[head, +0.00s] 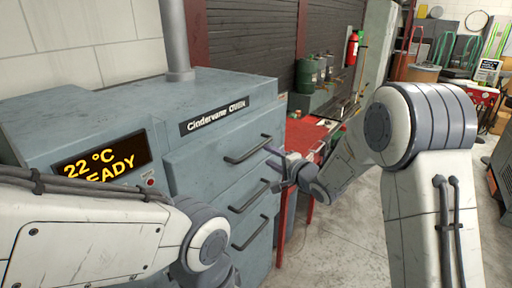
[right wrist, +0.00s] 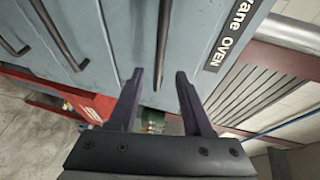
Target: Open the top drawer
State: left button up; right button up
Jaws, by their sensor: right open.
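The blue-grey oven (head: 220,95) has several drawers in its front, each with a dark bar handle. The top drawer (head: 210,155) looks flush with the front, so it appears closed. Its handle (head: 248,150) is the one nearest the "Cindervane OVEN" label. My right gripper (head: 271,158) is open at the right end of this handle. In the right wrist view the top handle (right wrist: 164,40) runs lengthwise in line with the gap between the two fingers (right wrist: 158,78); I cannot tell whether they touch it. My left arm shows at lower left; its gripper is out of view.
The lower drawer handles (head: 250,198) (head: 249,234) stick out below. A red table (head: 305,137) stands close behind the oven's right side. A lit display (head: 100,165) is on the oven's left. The floor (head: 340,240) at right is clear.

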aim_at(257, 150)
jog(key=p+x, duration=0.3)
jog(key=x, duration=0.6)
jog(key=shift+f, duration=0.1)
jog(key=shift+s, duration=0.1)
grip_shut()
dwell(1.0)
